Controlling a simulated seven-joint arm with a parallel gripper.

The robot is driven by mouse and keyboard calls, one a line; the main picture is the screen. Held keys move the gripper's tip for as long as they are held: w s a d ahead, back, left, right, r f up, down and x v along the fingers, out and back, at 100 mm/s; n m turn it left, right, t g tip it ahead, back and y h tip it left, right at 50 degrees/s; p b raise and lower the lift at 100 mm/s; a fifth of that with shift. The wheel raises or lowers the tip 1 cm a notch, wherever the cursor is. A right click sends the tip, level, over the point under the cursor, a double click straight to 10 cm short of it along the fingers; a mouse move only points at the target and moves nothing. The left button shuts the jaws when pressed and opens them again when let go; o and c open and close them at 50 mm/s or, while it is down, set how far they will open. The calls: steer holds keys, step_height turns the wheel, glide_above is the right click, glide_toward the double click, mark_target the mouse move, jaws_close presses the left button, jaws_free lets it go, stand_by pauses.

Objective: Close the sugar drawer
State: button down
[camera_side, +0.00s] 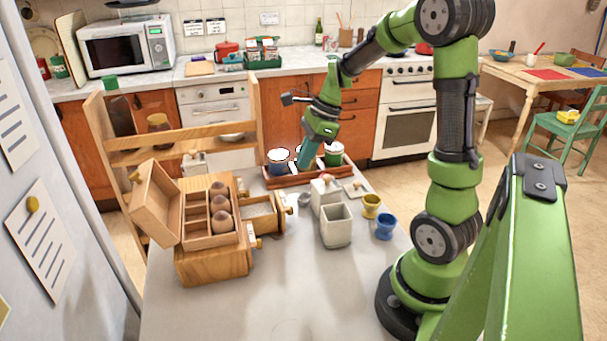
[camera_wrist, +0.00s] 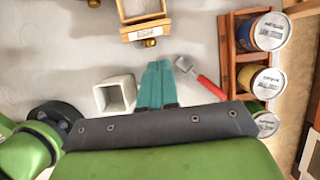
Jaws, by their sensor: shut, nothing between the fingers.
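In the side view, a wooden cabinet (camera_side: 212,262) stands on the left of the grey worktop. A drawer (camera_side: 262,217) with pale contents sticks out of its right side, clearly pulled open. In the wrist view this drawer (camera_wrist: 143,30) is at the top, its front carrying a small label and a brass knob; the label is too small to read. My gripper (camera_side: 304,163) is above the worktop, behind and to the right of the drawer, near the jars. In the wrist view my gripper (camera_wrist: 158,66) has its teal fingers together, empty, apart from the knob.
A wooden rack (camera_side: 312,171) with several jars stands at the back. An open pale square pot (camera_side: 336,227), a yellow cup (camera_side: 371,206) and a blue cup (camera_side: 384,227) stand right of the drawer. A red-handled tool (camera_wrist: 212,88) lies beside my fingers. The front worktop is clear.

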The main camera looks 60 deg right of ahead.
steer(key=x, duration=0.8)
steer(key=w+a, duration=0.7)
steer(key=shift+w+a, duration=0.1)
steer(key=shift+a, duration=0.05)
